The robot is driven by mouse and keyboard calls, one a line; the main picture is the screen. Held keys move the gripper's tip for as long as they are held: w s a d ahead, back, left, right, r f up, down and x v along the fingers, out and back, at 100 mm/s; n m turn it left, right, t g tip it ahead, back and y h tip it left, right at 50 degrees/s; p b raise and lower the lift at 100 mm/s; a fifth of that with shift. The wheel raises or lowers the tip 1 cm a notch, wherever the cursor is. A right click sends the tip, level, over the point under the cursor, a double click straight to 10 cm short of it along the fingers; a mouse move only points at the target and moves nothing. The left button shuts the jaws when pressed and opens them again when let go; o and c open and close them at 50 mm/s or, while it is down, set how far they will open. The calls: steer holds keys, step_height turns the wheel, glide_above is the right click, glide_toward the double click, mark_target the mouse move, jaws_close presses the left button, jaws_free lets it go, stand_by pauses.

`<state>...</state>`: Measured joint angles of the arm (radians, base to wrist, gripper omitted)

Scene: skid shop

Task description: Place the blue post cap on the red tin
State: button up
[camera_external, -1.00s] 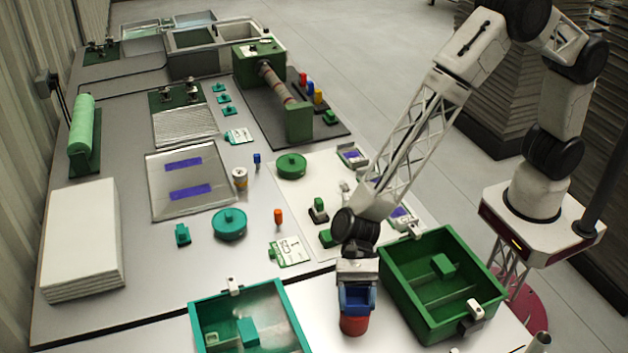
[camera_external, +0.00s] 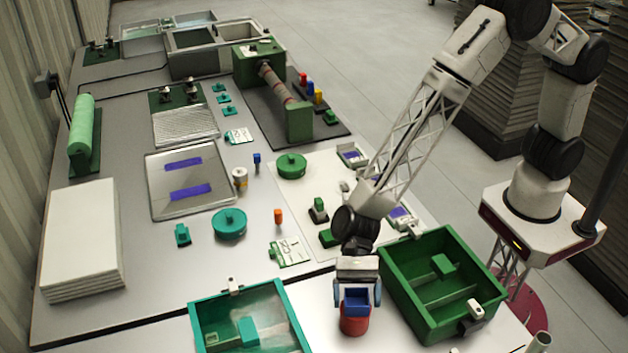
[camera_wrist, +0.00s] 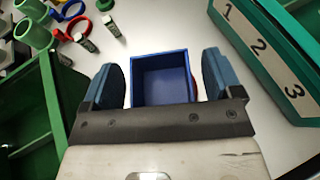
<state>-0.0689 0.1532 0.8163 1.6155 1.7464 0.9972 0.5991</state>
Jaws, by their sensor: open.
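The blue post cap (camera_external: 355,300) is a square, open-topped box sitting on top of the red tin (camera_external: 354,324). My gripper (camera_external: 358,290) is open over it, with one finger on each side of the cap. In the wrist view the cap (camera_wrist: 163,78) lies between the spread fingers, with a gap showing at each side. A sliver of the red tin (camera_wrist: 194,90) shows at the cap's right edge; the rest of the tin is hidden there.
A green bin (camera_external: 388,288) stands close on the right of the tin. A teal bin (camera_external: 197,325) stands on the left. White table surface (camera_external: 318,310) is clear between the teal bin and the tin.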

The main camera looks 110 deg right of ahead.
steer(key=v, duration=1.1)
steer(key=shift+d, duration=0.15)
steer(key=shift+s, duration=0.1)
stand_by(0.4)
steer(key=s+d+r+n+g+h, duration=0.1)
steer(key=s+r+n+g+h, duration=0.3)
steer(key=s+r+n, duration=1.2)
steer(key=s+d+r+n+h, duration=0.2)
steer(key=s+d+r+h, duration=0.1)
steer(key=s, duration=0.6)
steer(key=s+d+r+n+t+h, duration=0.1)
steer(key=s+d+r+n+h, duration=0.1)
steer(key=s, duration=0.8)
steer(key=s+d+r+n+h, duration=0.2)
steer(key=s+d+r+h, duration=0.1)
steer(key=s, duration=0.7)
steer(key=shift+s+d+r+t+h, duration=0.25)
steer(key=shift+d+r+t+h, duration=0.05)
steer(key=shift+d+r, duration=0.65)
